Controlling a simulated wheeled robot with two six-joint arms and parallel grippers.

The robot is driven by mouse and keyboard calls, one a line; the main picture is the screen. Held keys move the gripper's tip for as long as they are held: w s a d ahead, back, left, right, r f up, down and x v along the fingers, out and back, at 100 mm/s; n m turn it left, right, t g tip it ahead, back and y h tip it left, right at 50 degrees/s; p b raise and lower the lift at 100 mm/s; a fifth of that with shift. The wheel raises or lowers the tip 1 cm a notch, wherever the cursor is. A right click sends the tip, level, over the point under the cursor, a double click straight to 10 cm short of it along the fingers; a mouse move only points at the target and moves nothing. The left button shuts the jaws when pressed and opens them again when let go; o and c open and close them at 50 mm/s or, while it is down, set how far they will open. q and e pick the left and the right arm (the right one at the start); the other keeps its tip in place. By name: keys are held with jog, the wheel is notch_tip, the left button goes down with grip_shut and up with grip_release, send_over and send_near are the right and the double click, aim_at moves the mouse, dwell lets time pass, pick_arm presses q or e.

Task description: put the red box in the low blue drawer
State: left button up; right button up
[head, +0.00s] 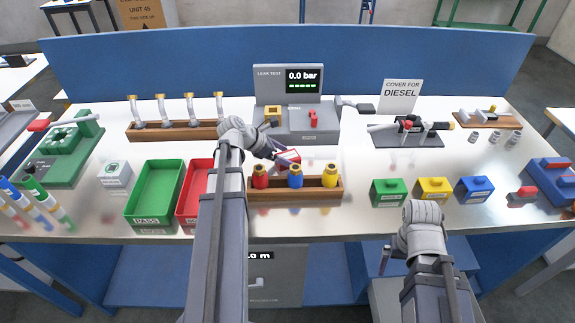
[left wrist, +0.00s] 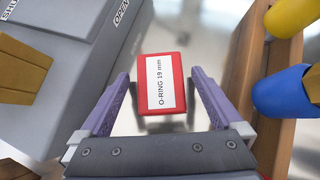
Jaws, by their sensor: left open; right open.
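The red box (left wrist: 144,97), with a white label reading O-RING 19 mm, shows in the left wrist view between the fingertips of my left gripper (left wrist: 161,80). The fingers are open, with a small gap on each side of the box. In the head view the red box (head: 291,156) lies on the bench behind the bottle rack, partly covered by my left gripper (head: 286,158). My right gripper (head: 386,258) is low in front of the bench edge, partly hidden by its wrist; no object shows in it.
A wooden rack (head: 335,193) with red, blue and yellow bottles stands just in front of the red box. The grey leak tester (head: 268,126) stands behind. Green (head: 133,211) and red (head: 183,222) trays lie left. A grey cabinet (head: 276,286) sits under the bench.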

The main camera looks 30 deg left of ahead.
aim_at(287, 156)
pick_arm(q)
jog(key=shift+w+d+f, duration=0.15)
jog(key=shift+w+f, duration=0.05)
jog(key=shift+f, duration=0.15)
jog(key=shift+r, duration=0.1)
grip_shut()
pick_arm(e)
jog(key=shift+f, duration=0.25)
pick_arm(q)
jog(key=shift+r, duration=0.1)
pick_arm(e)
jog(key=shift+r, duration=0.1)
pick_arm(q)
notch_tip(287, 156, up, 10)
jog(key=p, duration=1)
pick_arm(e)
notch_tip(287, 156, up, 10)
